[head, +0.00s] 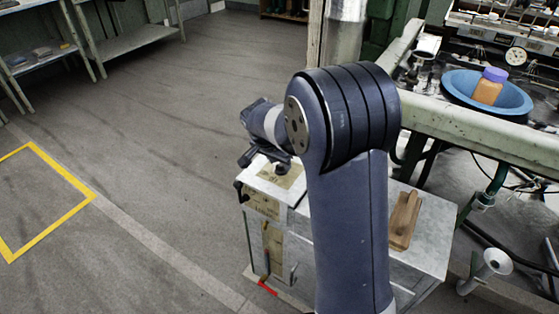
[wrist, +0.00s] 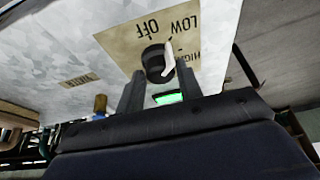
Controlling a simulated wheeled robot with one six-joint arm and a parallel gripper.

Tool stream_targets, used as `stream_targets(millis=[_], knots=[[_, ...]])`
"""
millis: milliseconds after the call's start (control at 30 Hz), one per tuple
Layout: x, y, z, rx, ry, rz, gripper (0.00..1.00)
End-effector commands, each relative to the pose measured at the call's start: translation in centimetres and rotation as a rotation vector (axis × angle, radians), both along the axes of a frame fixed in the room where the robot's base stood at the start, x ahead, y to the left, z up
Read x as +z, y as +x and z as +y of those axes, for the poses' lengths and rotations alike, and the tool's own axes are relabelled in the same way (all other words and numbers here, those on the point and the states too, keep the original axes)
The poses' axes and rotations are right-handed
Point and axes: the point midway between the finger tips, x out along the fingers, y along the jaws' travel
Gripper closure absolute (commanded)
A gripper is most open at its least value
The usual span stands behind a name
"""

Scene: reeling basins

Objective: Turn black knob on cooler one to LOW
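A black knob (wrist: 155,62) with a white pointer sits on a tan label plate (wrist: 125,45) in the wrist view. The plate reads OFF, LOW and HIGH, upside down in the picture. The pointer's upper end is near OFF and LOW; I cannot tell exactly which mark it meets. My gripper (wrist: 158,78) is open, its two dark fingers apart with the knob between or just beyond their tips. Contact is unclear. In the head view my gripper (head: 268,160) is over the top of a pale cabinet (head: 294,189), and the knob is hidden there.
A green lit indicator (wrist: 168,97) shows between the fingers. A wooden block (head: 405,220) lies on the cabinet top to the right. A blue basin (head: 460,85) with an orange bottle (head: 488,90) stands at upper right.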

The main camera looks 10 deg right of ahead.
Motion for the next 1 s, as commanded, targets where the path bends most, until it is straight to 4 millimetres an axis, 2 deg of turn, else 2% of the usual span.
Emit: stream_targets(millis=[33, 200, 433, 533, 1000], knots=[[0.0, 0.0, 0.0, 0.001, 0.0, 0.0, 0.61], [0.0, 0.0, 0.0, 0.001, 0.0, -0.001, 0.48], [0.1, 0.0, 0.0, 0.001, -0.001, -0.002, 0.48], [0.7, -0.1, 0.2, 0.002, 0.0, -0.002, 0.48], [8.6, -2.4, 2.5, 0.003, -0.001, -0.004, 0.48]])
